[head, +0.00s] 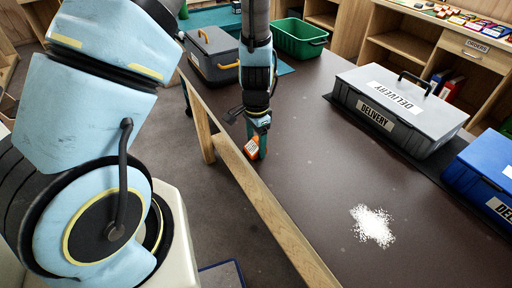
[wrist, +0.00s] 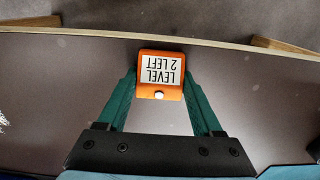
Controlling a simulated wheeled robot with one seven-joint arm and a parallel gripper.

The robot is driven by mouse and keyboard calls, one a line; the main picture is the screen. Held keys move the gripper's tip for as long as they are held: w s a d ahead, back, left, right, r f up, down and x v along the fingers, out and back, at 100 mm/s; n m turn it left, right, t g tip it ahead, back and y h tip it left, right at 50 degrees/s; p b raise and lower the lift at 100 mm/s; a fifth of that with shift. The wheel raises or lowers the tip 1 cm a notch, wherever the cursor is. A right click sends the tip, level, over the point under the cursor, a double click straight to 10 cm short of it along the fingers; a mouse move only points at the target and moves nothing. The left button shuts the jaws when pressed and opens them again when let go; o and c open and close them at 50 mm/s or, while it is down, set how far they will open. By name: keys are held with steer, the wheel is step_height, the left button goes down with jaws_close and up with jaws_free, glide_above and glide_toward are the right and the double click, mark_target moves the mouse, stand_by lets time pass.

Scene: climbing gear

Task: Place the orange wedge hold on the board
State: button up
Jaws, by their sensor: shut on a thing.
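The orange wedge hold (head: 251,148) is held in my gripper (head: 259,133), near the wooden edge of the dark table. In the wrist view the hold (wrist: 161,91) is between the two green fingers of my gripper (wrist: 162,88), which are shut on its sides. I cannot tell whether the hold touches the table top. I see no board that I can make out for sure.
On the dark table (head: 310,150) are a grey DELIVERY case (head: 432,105), a blue case (head: 480,165), a grey toolbox (head: 213,55) and a green bin (head: 297,38). White powder (head: 373,225) lies near the front. The table's middle is clear. Wooden shelves (head: 402,42) stand behind.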

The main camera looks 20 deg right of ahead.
steer(key=c, duration=0.8)
steer(key=shift+r, duration=0.15)
